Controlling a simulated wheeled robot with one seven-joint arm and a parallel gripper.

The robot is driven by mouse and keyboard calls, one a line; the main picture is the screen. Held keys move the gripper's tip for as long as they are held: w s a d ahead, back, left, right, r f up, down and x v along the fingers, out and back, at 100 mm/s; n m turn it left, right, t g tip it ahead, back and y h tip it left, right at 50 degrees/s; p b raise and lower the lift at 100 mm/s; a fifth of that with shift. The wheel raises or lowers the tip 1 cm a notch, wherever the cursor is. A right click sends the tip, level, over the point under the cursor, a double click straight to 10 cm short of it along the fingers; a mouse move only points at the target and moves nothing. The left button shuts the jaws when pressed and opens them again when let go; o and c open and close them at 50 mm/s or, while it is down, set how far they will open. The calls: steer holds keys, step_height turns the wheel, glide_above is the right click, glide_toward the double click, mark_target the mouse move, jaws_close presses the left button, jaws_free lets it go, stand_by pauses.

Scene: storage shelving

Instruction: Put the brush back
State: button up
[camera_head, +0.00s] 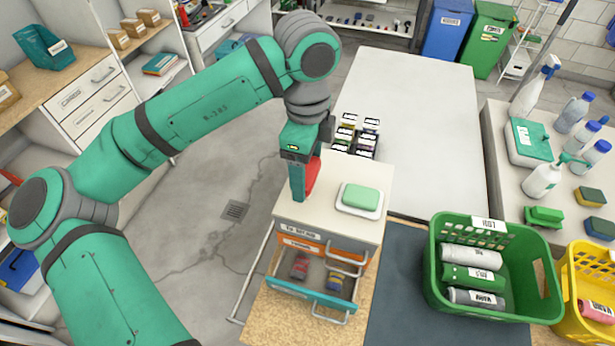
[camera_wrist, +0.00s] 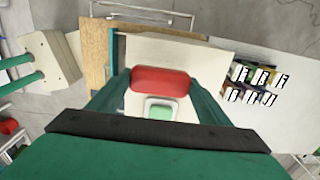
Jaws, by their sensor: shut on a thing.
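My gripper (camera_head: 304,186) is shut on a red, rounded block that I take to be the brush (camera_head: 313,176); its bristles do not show. In the wrist view the red brush (camera_wrist: 160,80) lies crosswise between my two fingers. My gripper is above the pale top of a small drawer cabinet (camera_head: 300,212), left of a green bar on a white dish (camera_head: 362,197). I cannot tell whether the brush touches the top. The cabinet's lower drawer (camera_head: 322,290) is open, with a red item (camera_head: 300,266) and a yellow-and-blue item (camera_head: 334,281) inside.
Small labelled boxes (camera_head: 355,135) stand behind the cabinet. A green basket (camera_head: 435,275) with cylinders and a yellow basket (camera_head: 570,325) are at right. Bottles, sponges and a small green object (camera_head: 543,217) stand on the right-hand counter. The long white tabletop (camera_head: 415,110) is mostly bare.

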mark_target(307, 168)
steer(key=f, duration=0.3)
steer(key=shift+w+f, duration=0.2)
steer(key=shift+w, duration=0.2)
steer(key=shift+s+f, duration=0.2)
steer(key=shift+s, duration=0.05)
steer(key=shift+f, duration=0.1)
steer(key=o, duration=1)
steer(key=shift+w, duration=0.1)
step_height(307, 168, up, 12)
steer(key=shift+r, duration=0.1)
